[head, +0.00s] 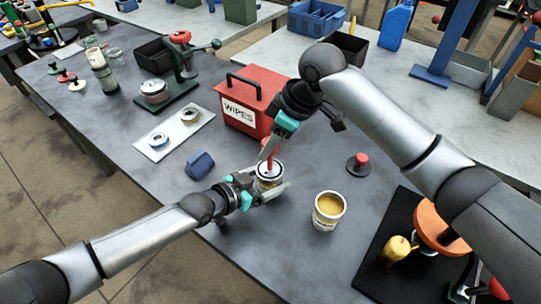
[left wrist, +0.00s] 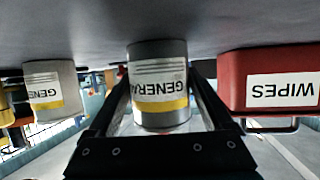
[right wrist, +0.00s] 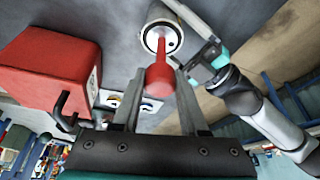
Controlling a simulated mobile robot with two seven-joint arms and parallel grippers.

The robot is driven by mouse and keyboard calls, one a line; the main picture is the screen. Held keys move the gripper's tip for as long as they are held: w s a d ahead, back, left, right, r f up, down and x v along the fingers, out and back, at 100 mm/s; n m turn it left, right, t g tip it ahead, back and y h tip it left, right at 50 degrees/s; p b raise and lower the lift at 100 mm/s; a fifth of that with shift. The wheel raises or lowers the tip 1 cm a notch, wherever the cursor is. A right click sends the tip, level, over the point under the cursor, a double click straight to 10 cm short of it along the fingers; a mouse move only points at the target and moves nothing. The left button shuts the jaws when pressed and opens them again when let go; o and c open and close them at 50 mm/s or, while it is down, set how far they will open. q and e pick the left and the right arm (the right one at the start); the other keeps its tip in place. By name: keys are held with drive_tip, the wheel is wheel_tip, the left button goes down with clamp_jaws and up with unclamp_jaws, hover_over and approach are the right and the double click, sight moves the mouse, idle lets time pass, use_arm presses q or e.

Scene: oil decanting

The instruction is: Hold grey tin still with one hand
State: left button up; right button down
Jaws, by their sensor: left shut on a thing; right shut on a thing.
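The grey tin (head: 268,183) stands upright on the dark bench, and its label and yellow band show in the left wrist view (left wrist: 160,88). My left gripper (head: 270,191) is shut around its side, one finger on each side. My right gripper (head: 274,146) is above the tin, shut on a red-handled tool (right wrist: 159,76). The tool points down at the tin's round top (right wrist: 161,39); whether its tip touches or enters the top I cannot tell. An open, paler tin (head: 328,211) with yellow contents stands to the right.
A red WIPES box (head: 250,100) stands just behind the grey tin. A blue object (head: 199,165) lies to the left. A black mat (head: 372,262) with a yellow piece and orange disc is at lower right. A small red-knobbed piece (head: 358,163) stands at right.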

drive_tip(key=shift+r, duration=2.9)
use_arm(q)
drive_tip(key=o, duration=1.3)
drive_tip(key=shift+s+a, duration=0.1)
drive_tip(key=v, duration=1.1)
drive_tip(key=shift+s+a+r, duration=0.15)
drive_tip(key=shift+s+a, duration=0.1)
drive_tip(key=shift+a, duration=0.05)
